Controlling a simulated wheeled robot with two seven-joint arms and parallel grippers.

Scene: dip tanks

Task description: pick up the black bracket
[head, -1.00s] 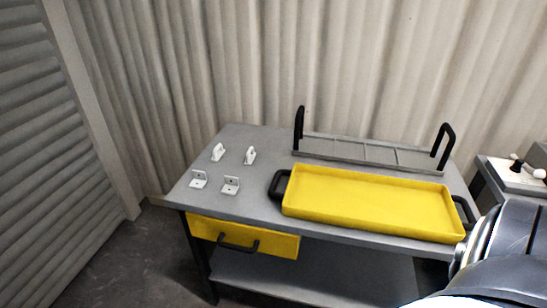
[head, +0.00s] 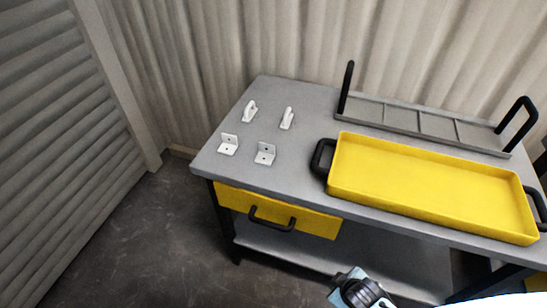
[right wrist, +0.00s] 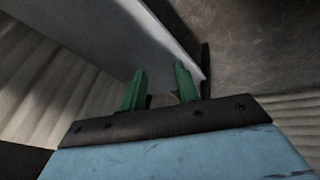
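No black bracket shows in these frames. The brackets on the grey bench in the head view are pale: two L-shaped ones, a left one (head: 228,145) and a right one (head: 265,154), with a hole in their faces, and two upright ones behind, a left one (head: 249,111) and a right one (head: 287,118). My right gripper (right wrist: 160,72) shows in the right wrist view with its two green fingers apart and nothing between them. It is away from the brackets. My left gripper is not in view.
The grey bench (head: 228,181) carries a yellow tray (head: 430,188) with black handles and a grey rack (head: 416,122) with black uprights behind it. A yellow drawer (head: 315,221) with a black handle is under the bench top. Open floor (head: 150,245) lies at the left.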

